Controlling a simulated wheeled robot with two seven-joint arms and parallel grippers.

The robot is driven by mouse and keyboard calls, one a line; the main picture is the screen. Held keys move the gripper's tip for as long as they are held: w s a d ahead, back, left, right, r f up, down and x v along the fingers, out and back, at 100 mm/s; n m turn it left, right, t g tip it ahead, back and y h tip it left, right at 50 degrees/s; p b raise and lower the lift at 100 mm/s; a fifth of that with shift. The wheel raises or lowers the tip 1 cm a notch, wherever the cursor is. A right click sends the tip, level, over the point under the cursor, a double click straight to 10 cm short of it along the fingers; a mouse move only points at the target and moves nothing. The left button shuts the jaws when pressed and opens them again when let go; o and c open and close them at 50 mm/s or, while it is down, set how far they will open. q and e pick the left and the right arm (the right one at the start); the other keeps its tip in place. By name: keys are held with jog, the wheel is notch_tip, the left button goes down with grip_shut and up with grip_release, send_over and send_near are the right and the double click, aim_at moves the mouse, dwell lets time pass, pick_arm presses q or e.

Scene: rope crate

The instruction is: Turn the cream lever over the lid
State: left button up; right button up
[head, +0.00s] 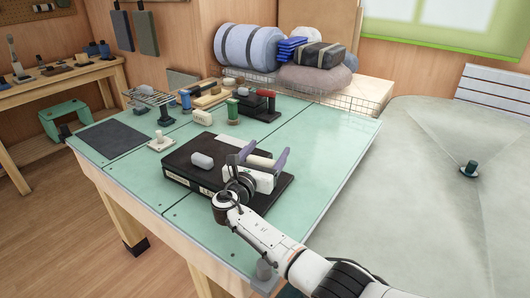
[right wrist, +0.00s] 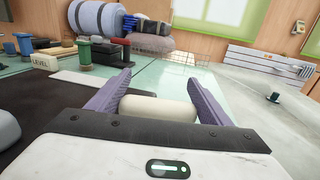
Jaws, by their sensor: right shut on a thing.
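The cream lever (head: 262,161) is a rounded bar above the right part of the black lid (head: 180,160). My right gripper (head: 259,160) has its two purple fingers at the bar's ends and is shut on it. In the right wrist view the cream lever (right wrist: 158,108) lies crosswise between the fingers, and the dark lid (right wrist: 60,110) shows at left. The gripper hides part of the lid and how the lever joins it. A grey rounded block (head: 202,160) sits on the lid, left of the gripper. My left gripper is not in view.
The green table (head: 325,140) is clear to the right of the lid. A cream block with a knob (head: 160,142), a wire rack (head: 150,96), a green spool (head: 232,109) and a red-handled tool (head: 266,97) stand behind it. Rolled bags (head: 250,47) lie at the back.

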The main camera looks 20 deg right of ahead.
aim_at(259, 161)
jog(key=shift+r, duration=0.1)
jog(key=o, duration=1.7)
jog(key=shift+o, duration=0.2)
jog(key=shift+a, duration=0.1)
jog(key=v, duration=1)
jog(key=shift+s+p, duration=0.1)
jog(key=shift+p, duration=0.3)
